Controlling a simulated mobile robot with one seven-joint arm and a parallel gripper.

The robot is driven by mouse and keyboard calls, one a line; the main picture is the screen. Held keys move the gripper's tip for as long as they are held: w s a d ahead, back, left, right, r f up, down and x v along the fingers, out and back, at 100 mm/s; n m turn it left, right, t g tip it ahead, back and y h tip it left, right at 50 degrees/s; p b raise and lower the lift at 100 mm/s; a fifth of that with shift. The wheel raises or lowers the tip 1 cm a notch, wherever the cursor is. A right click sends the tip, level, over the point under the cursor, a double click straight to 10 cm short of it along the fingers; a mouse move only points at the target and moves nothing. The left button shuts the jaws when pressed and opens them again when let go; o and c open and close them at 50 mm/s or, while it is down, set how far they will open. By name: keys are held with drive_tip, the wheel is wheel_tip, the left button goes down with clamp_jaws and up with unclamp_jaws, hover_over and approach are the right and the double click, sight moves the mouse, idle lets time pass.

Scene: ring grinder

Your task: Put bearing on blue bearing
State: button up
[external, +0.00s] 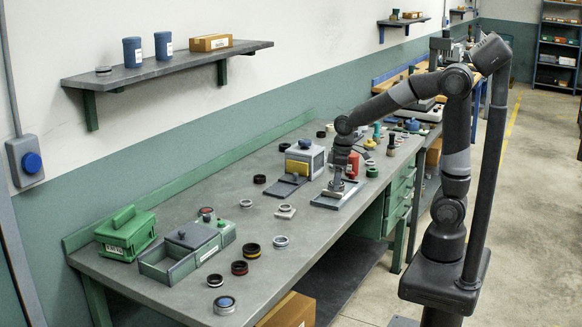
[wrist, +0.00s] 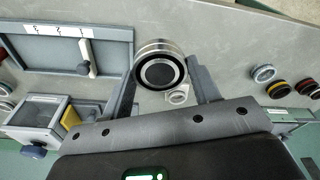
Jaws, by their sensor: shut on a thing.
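My gripper (wrist: 165,85) is shut on a bearing (wrist: 160,68), a thick silver ring with a dark face, seen between the two fingers in the wrist view. In the external view my gripper (external: 337,184) is low over the bench near the grey slotted board; the held bearing is hard to make out there. A silver ring with a bluish band (external: 281,241) lies on the bench to the left of my gripper; it also shows in the wrist view (wrist: 263,73). Another ring with a blue top (external: 224,304) lies at the bench's near end.
Several dark and coloured rings (external: 240,267) lie near the front edge. A grey open box (external: 180,262) and a green case (external: 125,236) stand at the left. A grey cabinet (external: 304,160) stands behind my gripper.

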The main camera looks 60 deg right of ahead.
drive_tip(key=w+a+r+n, duration=0.15)
drive_tip(key=w+a, duration=0.25)
drive_tip(key=a, duration=0.6)
drive_tip(key=w+a+r+n, duration=0.15)
drive_tip(key=w+a, duration=0.25)
drive_tip(key=a, duration=0.5)
drive_tip(key=w+a+r+n, duration=0.15)
drive_tip(key=w+a, duration=0.35)
drive_tip(key=a, duration=0.5)
drive_tip(key=n, duration=0.4)
hover_over(224, 303)
drive_tip(key=d, duration=0.1)
drive_tip(key=shift+g+y, duration=0.3)
wheel_tip(224, 303, down, 8)
drive_tip(key=shift+f, duration=0.25)
drive_tip(key=shift+a+f, duration=0.25)
drive_tip(key=shift+f, duration=1.9)
drive_tip(key=shift+f, duration=0.15)
drive_tip(key=o, duration=1.1)
drive_tip(key=shift+o, duration=0.2)
